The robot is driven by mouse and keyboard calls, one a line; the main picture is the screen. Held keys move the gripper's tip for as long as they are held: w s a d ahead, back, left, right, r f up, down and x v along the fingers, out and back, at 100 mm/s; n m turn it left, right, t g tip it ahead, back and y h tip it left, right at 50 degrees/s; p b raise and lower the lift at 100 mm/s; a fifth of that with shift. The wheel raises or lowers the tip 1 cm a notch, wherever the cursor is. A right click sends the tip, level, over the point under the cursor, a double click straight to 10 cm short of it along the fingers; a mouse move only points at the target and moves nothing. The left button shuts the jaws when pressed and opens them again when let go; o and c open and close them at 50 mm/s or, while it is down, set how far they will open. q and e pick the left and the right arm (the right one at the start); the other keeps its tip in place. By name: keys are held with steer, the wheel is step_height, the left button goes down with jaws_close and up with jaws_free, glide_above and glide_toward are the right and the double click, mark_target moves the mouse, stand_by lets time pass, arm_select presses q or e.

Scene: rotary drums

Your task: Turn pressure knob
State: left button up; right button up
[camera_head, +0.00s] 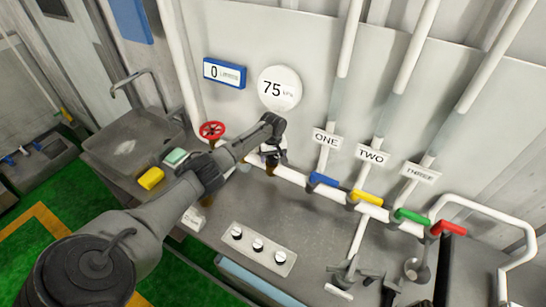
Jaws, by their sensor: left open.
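My left arm comes in from the lower left and its gripper (274,151) is over the pipe below the round gauge. The gripper is open around or just beside a small fitting on a brass-coloured base (271,170); the gripper hides most of it, so I cannot tell whether it touches or whether this is the pressure knob. The round white gauge (279,88) on the wall reads 75, with a small unit that looks like kPa. A red valve wheel (212,130) on a brass stem stands to the left of the gripper. My right gripper is not seen.
A blue-framed display (225,72) reads 0. Blue (323,180), yellow (367,198), green (412,216) and red (449,227) handles line the pipe to the right. A panel with three knobs (258,248) lies in front. A metal sink (132,140) stands left.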

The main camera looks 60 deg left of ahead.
arm_select(q)
steer(key=shift+c, duration=0.3)
steer(key=c, duration=0.9)
steer(key=shift+o, duration=0.2)
steer(key=shift+r+m+p, duration=0.1)
steer(key=shift+m+p, duration=0.3)
steer(key=shift+m, duration=0.1)
steer(key=shift+m+p, duration=0.5)
steer(key=shift+m, duration=0.5)
steer(key=shift+m+p, duration=0.35)
steer(key=shift+m, duration=1.45)
steer(key=o, duration=0.9)
